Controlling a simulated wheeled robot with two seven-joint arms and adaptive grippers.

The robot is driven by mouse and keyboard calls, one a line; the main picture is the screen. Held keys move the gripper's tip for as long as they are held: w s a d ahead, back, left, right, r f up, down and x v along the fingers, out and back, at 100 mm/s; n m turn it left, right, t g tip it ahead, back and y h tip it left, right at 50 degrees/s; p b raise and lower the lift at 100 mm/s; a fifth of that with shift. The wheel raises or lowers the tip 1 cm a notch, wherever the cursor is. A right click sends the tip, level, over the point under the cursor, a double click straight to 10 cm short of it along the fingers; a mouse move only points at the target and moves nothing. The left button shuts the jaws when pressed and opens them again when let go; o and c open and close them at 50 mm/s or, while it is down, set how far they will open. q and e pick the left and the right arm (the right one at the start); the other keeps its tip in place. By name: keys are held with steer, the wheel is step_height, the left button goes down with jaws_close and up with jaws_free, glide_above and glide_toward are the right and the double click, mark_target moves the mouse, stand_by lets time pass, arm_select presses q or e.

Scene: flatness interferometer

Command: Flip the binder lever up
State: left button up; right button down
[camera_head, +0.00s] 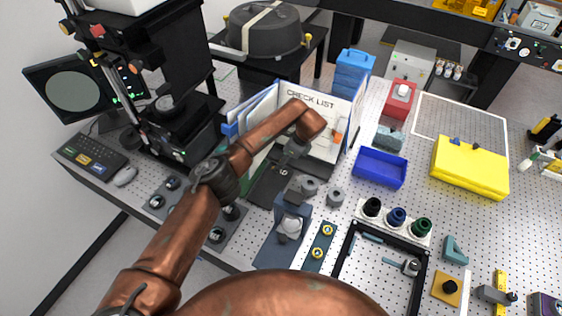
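The binder (310,100) stands open at the back middle of the bench, with blue-edged pages fanned to the left and a sheet headed "CHECK LIST" facing me. My copper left arm reaches across its front. My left gripper (287,158) is small and grey, pointing down at the lower part of the binder, close to a dark flat base. Its fingers are too small and dark to tell whether they are open or shut. I cannot make out the binder lever; the arm and gripper cover that part. My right gripper is not in view.
A blue tray (381,167), a yellow case (469,166) and a red box (400,98) stand right of the binder. Grey knobbed fixtures (291,226) and a black frame (343,262) lie in front. A black instrument (172,128) stands left. Perforated bench is bare between items.

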arm_select(q)
steer(key=shift+w+a+f, duration=0.1)
steer(key=shift+a+f, duration=0.15)
steer(key=shift+f, duration=0.3)
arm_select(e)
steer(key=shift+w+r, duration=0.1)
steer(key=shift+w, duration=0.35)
arm_select(q)
steer(key=shift+c, duration=0.7)
